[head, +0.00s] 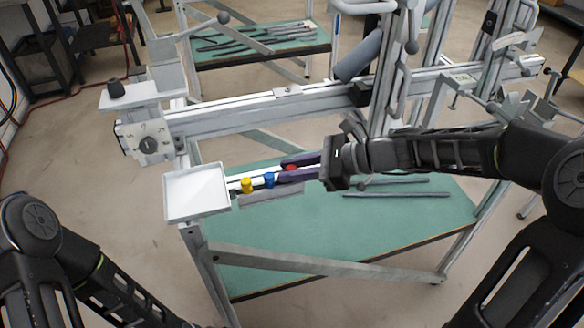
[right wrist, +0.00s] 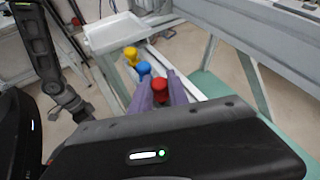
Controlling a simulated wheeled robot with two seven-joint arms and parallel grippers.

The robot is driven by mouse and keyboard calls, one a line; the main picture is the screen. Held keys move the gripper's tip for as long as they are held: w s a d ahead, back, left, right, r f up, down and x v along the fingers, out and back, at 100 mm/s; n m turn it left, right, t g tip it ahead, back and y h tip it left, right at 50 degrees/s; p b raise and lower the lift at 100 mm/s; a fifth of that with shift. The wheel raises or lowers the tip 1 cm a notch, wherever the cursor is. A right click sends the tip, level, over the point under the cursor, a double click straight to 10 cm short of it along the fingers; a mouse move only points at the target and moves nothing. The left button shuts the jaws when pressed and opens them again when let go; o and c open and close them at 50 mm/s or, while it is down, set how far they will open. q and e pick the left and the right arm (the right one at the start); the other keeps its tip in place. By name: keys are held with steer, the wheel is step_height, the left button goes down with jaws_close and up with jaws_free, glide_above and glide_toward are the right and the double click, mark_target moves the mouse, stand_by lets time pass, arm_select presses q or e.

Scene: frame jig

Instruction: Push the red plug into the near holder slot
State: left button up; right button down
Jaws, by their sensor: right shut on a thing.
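The red plug (head: 291,168) is between the purple fingers of my right gripper (head: 300,168), which is shut on it. The right wrist view also shows the red plug (right wrist: 160,83) between the fingers (right wrist: 160,90). It is over or at the pale holder rail (head: 236,180); whether it is seated in a slot cannot be told, as the fingers hide its lower part. A blue plug (head: 269,180) and a yellow plug (head: 246,185) stand in a row along the holder to the left. My left gripper is out of the head view; only its arm shows at lower left.
A white tray (head: 196,192) sits at the left end of the holder. A long metal beam (head: 250,111) of the frame runs behind. Grey bars (head: 396,194) lie on the green table (head: 300,228), whose front part is clear.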

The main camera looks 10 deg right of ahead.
steer(key=shift+f, duration=0.3)
steer(key=c, duration=1.2)
jaws_free()
steer(key=shift+f, duration=0.1)
steer(key=shift+s, duration=0.1)
steer(key=v, duration=0.8)
